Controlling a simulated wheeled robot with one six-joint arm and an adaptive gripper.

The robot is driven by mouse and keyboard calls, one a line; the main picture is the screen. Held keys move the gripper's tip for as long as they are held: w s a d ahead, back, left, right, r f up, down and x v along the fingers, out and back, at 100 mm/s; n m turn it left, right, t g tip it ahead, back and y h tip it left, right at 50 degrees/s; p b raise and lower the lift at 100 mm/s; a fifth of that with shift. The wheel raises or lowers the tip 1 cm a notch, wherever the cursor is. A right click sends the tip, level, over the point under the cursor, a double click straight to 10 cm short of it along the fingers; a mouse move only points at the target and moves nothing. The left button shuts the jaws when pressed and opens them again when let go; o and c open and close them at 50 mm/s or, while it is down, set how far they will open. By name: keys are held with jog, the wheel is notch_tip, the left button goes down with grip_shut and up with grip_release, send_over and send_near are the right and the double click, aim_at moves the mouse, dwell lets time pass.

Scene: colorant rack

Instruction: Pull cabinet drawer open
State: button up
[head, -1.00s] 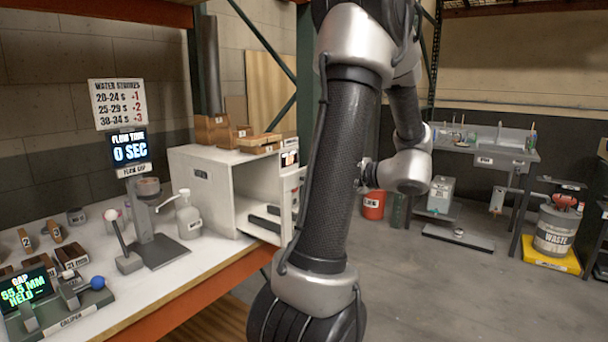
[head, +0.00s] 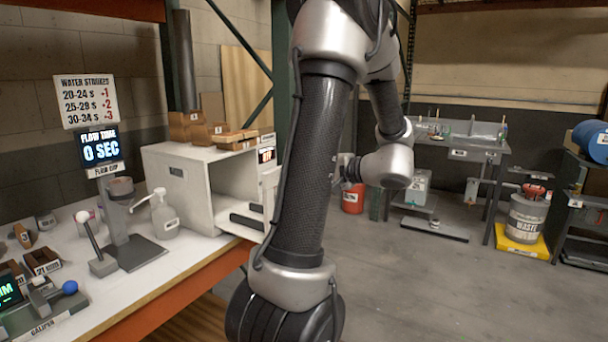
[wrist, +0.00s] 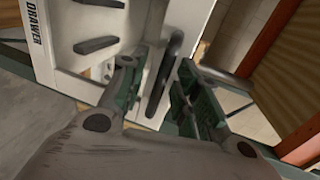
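The white cabinet (head: 178,190) stands on the bench in the head view, its front facing right and partly hidden by my arm. My gripper (wrist: 158,68) shows two green fingers, spread apart. A dark upright handle (wrist: 165,75) shows in the gap between them. I cannot tell whether either finger touches it. In the head view, the gripper itself is hidden behind my arm.
A soap-style pump bottle (head: 163,215), a flow cup stand (head: 121,225) and a caliper (head: 45,305) stand on the bench (head: 150,285) left of the cabinet. Wooden boxes (head: 200,130) sit on the cabinet.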

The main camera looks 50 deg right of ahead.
jog(key=a+v, duration=0.1)
jog(key=v, duration=1)
jog(key=shift+s+d, duration=0.45)
jog(key=shift+r, duration=0.15)
